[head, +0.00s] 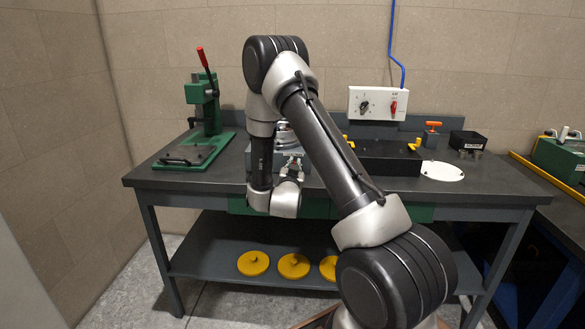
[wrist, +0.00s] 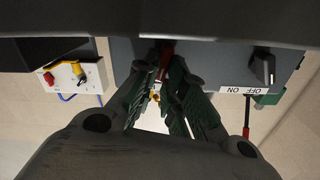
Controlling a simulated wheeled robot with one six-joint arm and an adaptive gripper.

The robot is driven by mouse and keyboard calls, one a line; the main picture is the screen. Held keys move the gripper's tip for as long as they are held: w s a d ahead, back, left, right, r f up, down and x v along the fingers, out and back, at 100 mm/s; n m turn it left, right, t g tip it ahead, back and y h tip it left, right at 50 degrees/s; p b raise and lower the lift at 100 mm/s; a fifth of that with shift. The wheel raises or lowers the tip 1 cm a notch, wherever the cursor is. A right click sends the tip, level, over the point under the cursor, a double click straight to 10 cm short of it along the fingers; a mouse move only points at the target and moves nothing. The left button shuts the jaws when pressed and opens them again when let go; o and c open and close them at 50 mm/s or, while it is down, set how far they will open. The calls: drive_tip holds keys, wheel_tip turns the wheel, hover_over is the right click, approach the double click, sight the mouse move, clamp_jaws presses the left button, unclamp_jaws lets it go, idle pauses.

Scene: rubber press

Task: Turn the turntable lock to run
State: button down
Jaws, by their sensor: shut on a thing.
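My gripper (wrist: 164,68) reaches in to the front of a grey box (wrist: 215,62) in the wrist view, with its green-padded fingers closed around a small dark red part (wrist: 166,46). This looks like the turntable lock, but the fingers cover most of it and its setting cannot be read. In the head view my gripper (head: 292,160) is at the grey turntable unit (head: 284,136), mostly hidden by my own arm. A black knob (wrist: 262,66) with an upside-down OFF/ON label sits on the same box, to the right of the fingers.
The bench (head: 480,185) carries a green press (head: 204,105) with a red lever at left, a black tray (head: 388,158) and a white disc (head: 442,171) at right. A white switch panel (head: 377,103) is on the wall. Yellow discs (head: 293,266) lie on the lower shelf.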

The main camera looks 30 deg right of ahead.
drive_tip(key=shift+s+d+m, duration=0.1)
drive_tip(key=shift+d+m, duration=0.05)
drive_tip(key=shift+m, duration=1.35)
drive_tip(key=c, duration=1.5)
unclamp_jaws()
drive_tip(key=v, duration=1.2)
drive_tip(key=shift+f, duration=0.15)
